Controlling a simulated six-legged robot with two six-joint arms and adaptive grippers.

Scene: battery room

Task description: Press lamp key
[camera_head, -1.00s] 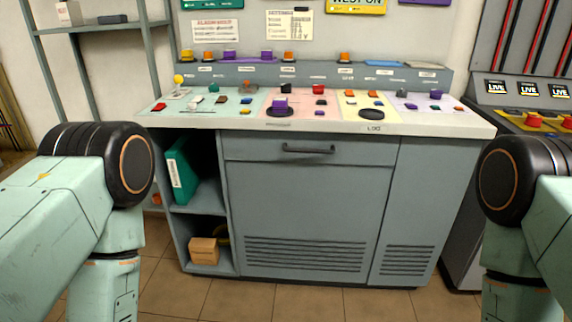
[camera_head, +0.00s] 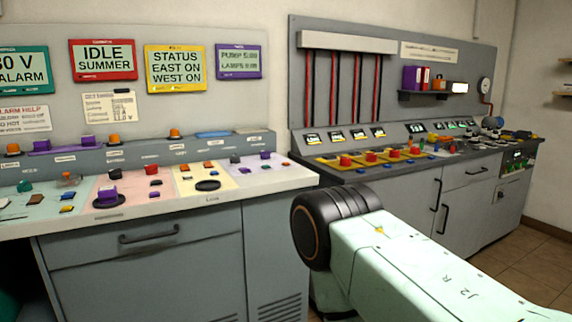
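The near control desk (camera_head: 265,184) stands at the left, with teal, pink, yellow and lilac panels of small coloured keys and knobs. A red key (camera_head: 151,169) and a purple knob (camera_head: 108,194) sit on the pink panel. A purple key (camera_head: 265,155) sits on the lilac panel. The key labels are too small to read, so I cannot tell which is the lamp key. A purple-framed screen (camera_head: 239,62) above shows pump and lamps lines. My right arm shows at the lower right, but neither gripper is in view.
A second console (camera_head: 350,172) with red knobs on yellow plates runs along the right wall. Above it are red bars, a shelf (camera_head: 432,95) with binders, and a gauge (camera_head: 485,90). Open tiled floor (camera_head: 530,260) lies at the far right.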

